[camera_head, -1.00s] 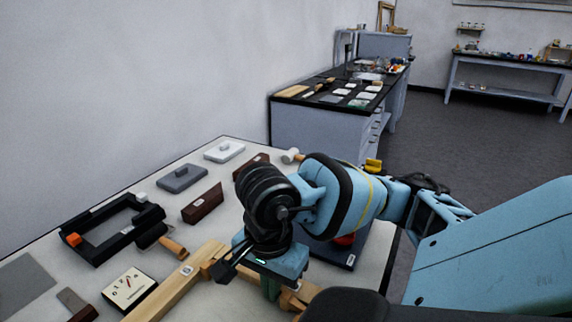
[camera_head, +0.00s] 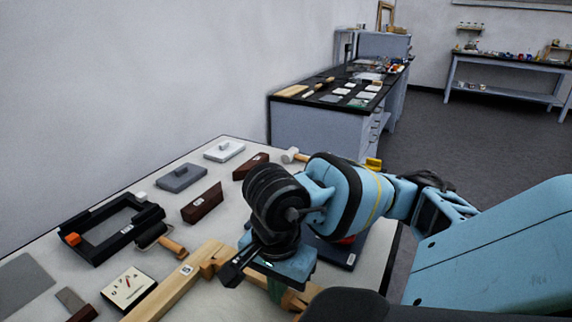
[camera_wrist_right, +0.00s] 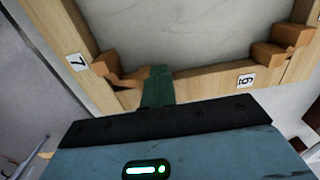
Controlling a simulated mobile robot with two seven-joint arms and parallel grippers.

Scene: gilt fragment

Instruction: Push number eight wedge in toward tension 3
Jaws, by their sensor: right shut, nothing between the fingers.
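A pale wooden frame (camera_head: 165,295) lies on the near table, partly hidden by my right arm; it also shows in the wrist view (camera_wrist_right: 205,82). That view shows corner wedges, with a brown wedge (camera_wrist_right: 122,76) beside label 7 and another (camera_wrist_right: 275,52) near a label reading 6 or 9. I cannot make out a wedge marked eight. My right gripper (camera_head: 275,291) is shut and empty at the frame; its green fingers (camera_wrist_right: 158,88) overlap the lower bar near the label-7 wedge. I cannot tell whether they touch. A white dial gauge (camera_head: 128,286) lies left of the frame.
A black frame-shaped fixture (camera_head: 112,228), a wooden-handled roller (camera_head: 160,239), brown blocks (camera_head: 202,203) and grey (camera_head: 181,177) and white (camera_head: 224,151) weights lie on the table (camera_head: 215,225). Bare tabletop shows between them. A second bench (camera_head: 310,122) stands behind.

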